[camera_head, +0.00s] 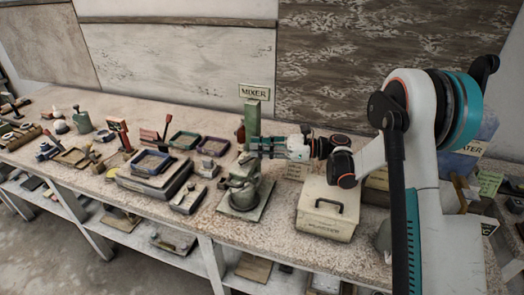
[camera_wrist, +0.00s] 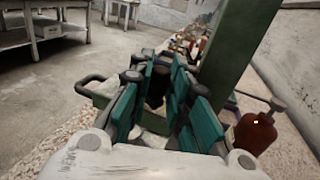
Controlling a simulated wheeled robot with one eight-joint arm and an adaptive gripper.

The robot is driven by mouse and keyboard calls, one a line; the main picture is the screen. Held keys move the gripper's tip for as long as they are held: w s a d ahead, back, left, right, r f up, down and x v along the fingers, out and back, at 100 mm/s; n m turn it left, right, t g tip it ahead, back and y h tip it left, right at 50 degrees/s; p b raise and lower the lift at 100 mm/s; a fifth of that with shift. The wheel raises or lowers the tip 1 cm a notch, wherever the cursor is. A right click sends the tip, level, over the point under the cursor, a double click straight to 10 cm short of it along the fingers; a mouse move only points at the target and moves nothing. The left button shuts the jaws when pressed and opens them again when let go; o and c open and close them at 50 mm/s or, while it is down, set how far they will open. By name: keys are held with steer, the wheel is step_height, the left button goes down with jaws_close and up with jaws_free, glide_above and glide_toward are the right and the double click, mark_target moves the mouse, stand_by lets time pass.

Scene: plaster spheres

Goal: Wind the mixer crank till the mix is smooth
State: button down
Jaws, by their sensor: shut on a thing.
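The mixer stands on the bench in the head view, with a green post (camera_head: 252,118) and a grey-green pot (camera_head: 244,195) on a square base plate. A sign reading MIXER is at the post's top. My gripper (camera_head: 256,146) is in front of the post, above the pot. In the wrist view, my gripper's teal fingers (camera_wrist: 160,105) are closed around a dark upright grip (camera_wrist: 157,88), which looks like the crank handle. The green post (camera_wrist: 232,65) rises just right of the fingers. The crank arm is mostly hidden by the fingers, and the mix cannot be seen.
A cream box with a black handle (camera_head: 326,209) stands right of the mixer. Trays (camera_head: 213,146), a stacked case (camera_head: 153,180) and small tools crowd the bench to the left. A red-brown bottle (camera_wrist: 256,132) stands close by the post. The bench's front edge runs below the pot.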

steer(key=shift+w+a+n+g, duration=0.2)
steer(key=shift+w+n+g, duration=0.15)
steer(key=shift+n+g, duration=0.55)
steer(key=c, duration=1.5)
jaws_free()
steer(key=shift+w+d, duration=0.2)
steer(key=shift+d, duration=3.8)
